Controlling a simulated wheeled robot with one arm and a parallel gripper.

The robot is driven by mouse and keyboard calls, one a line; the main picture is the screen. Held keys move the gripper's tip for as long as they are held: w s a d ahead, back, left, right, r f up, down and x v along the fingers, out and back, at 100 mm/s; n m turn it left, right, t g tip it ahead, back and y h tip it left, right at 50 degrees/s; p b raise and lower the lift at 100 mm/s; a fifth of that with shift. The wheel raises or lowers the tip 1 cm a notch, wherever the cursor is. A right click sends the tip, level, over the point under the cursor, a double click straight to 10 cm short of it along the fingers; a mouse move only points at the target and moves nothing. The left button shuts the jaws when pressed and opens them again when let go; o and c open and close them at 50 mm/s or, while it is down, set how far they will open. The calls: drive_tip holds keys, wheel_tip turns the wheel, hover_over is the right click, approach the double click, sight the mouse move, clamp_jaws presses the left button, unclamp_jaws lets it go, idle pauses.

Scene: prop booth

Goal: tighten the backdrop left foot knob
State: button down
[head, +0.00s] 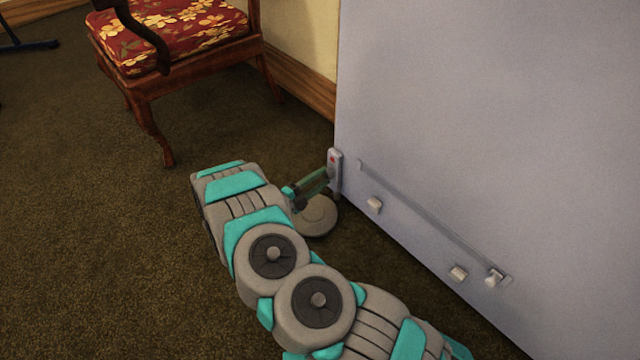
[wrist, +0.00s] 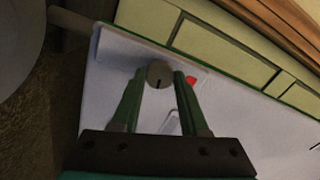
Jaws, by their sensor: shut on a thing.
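The backdrop (head: 450,110) is a large pale grey panel on the right in the head view. At its lower left edge is an upright pale bracket (head: 335,170) with a red mark, above a round grey foot (head: 317,216). My gripper (head: 324,177) reaches the bracket from the left. In the wrist view, the small round grey knob (wrist: 160,74) with a dark line on its face sits between the fingertips of my gripper (wrist: 161,82), which is shut on it. A red mark (wrist: 191,80) shows just right of the fingers. The knob is hidden in the head view.
A wooden chair (head: 180,75) with a red floral seat stands at the upper left. A thin rail (head: 430,220) and several small pale blocks are on the backdrop's lower face. A wall with a wooden baseboard (head: 300,85) is behind.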

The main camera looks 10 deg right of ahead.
drive_tip(key=m, duration=0.6)
drive_tip(key=shift+m, duration=0.3)
idle(0.4)
drive_tip(key=shift+c, duration=2.1)
unclamp_jaws()
drive_tip(key=shift+a, duration=0.1)
drive_tip(key=v, duration=0.7)
drive_tip(key=shift+a, duration=0.3)
drive_tip(key=shift+s, duration=0.1)
